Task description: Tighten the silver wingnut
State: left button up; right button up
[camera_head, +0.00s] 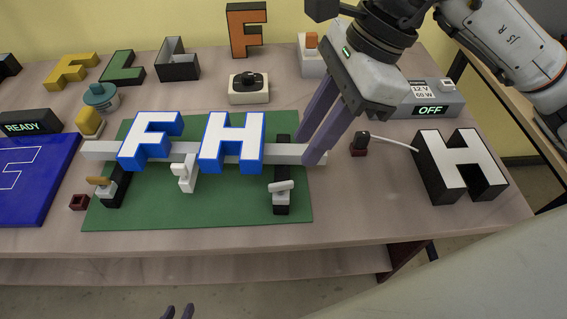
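A silver wingnut (281,187) sits on a black clamp (282,205) at the right end of the green mat. A light rail (278,153) crosses the mat and carries blue-edged white letters F (151,137) and H (231,140). The purple fingers of my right gripper (310,150) are apart at the rail's right end, one on the far side and one on the near side. Whether they press on the rail is unclear.
A brass-coloured wingnut (101,181) and a white one (181,170) stand left of the silver one. The mat's front strip (200,215) is clear.

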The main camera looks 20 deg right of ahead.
aim_at(283, 183)
jog(key=x, duration=0.9)
jog(key=shift+s+a+p, duration=0.1)
jog(key=shift+s+p, duration=0.05)
jog(key=shift+p, duration=0.2)
jog(key=shift+c, duration=0.5)
